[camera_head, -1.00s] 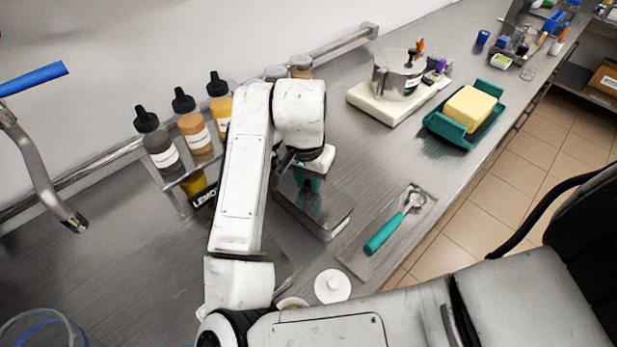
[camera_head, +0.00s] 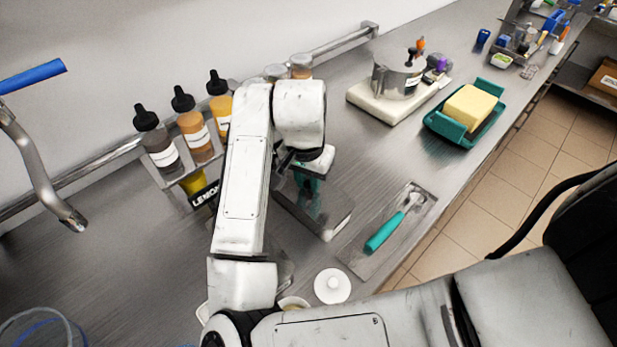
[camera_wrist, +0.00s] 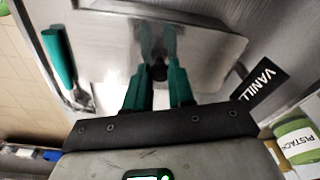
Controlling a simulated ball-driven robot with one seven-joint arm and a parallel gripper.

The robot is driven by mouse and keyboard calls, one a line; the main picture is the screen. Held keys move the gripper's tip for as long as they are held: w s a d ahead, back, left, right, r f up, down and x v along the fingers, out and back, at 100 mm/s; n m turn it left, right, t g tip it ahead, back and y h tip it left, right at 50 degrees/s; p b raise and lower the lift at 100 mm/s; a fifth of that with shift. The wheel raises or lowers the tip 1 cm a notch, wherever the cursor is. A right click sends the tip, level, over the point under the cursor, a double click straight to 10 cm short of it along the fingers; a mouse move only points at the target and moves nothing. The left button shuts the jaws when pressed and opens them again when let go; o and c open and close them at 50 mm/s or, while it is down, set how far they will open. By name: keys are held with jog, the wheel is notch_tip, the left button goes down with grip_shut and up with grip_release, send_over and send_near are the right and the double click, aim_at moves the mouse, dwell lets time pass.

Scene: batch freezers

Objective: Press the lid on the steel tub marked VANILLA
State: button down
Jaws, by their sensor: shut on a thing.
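My gripper (camera_wrist: 158,72) has teal fingers, shut on a small dark knob (camera_wrist: 159,72) on a rectangular steel lid (camera_wrist: 100,35). The wrist view shows its shiny top reflecting the fingers. In the head view the steel lid (camera_head: 338,212) lies under my gripper, partly hidden by my arm. A black VANILLA sign (camera_wrist: 262,82) with white letters is at the lid's right in the wrist view; its last letter is cut off. The tub under the lid is mostly hidden, and I cannot tell whether the lid is fully seated.
Squeeze bottles (camera_head: 191,125) and a LEMON label (camera_head: 204,195) stand left of my arm. A teal-handled scoop (camera_head: 385,232) lies on a tray to the right. A butter dish (camera_head: 448,129) and a steel pot (camera_head: 393,78) are farther back. A PISTACHIO container (camera_wrist: 298,140) is near the VANILLA sign.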

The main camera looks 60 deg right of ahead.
jog(key=shift+c, duration=2)
grip_release()
jog(key=shift+r+p, duration=2.1)
jog(key=shift+r, duration=0.4)
jog(key=shift+r+p, duration=0.55)
jog(key=shift+r, duration=0.5)
grip_shut()
